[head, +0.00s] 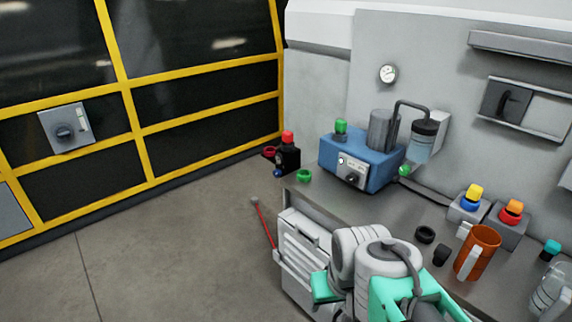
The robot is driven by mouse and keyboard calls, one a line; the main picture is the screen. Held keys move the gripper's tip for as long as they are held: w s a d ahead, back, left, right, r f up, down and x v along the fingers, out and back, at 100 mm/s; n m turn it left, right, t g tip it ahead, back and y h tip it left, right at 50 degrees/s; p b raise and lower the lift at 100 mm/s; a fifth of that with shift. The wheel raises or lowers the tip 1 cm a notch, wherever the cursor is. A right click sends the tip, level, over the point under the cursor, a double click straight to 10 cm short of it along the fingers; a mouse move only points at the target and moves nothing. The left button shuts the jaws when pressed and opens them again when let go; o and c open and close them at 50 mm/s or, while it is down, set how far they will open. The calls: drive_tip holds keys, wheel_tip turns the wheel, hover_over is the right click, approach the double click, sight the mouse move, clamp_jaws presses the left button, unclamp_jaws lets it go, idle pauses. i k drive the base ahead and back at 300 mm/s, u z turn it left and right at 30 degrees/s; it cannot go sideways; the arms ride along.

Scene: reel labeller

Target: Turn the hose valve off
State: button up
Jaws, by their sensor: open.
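No part is clearly marked as the hose valve, and I cannot tell its position. A blue machine (378,158) on the bench has a green cap, a grey cylinder, a dark pipe to a clear bottle (420,140), and a front panel with a dark knob (353,179). A round green knob (404,170) is by its right side. A black unit (289,158) with a red top and a red ring (269,151) stands at the bench's left end. White and teal links of my arm fill the bottom middle. I see no gripper fingers.
The grey bench (330,197) holds a green ring (304,175), an orange mug (477,252), yellow and red button boxes and small dark parts. A red rod (264,222) leans by the white cabinet (300,245). A yellow-framed dark partition (130,85) stands left. The floor (170,250) is clear.

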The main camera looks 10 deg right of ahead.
sight(277, 173)
drive_tip(key=u, duration=0.55)
drive_tip(key=i, duration=0.8)
drive_tip(key=u, duration=1.05)
drive_tip(key=i, duration=0.95)
drive_tip(key=u, duration=0.3)
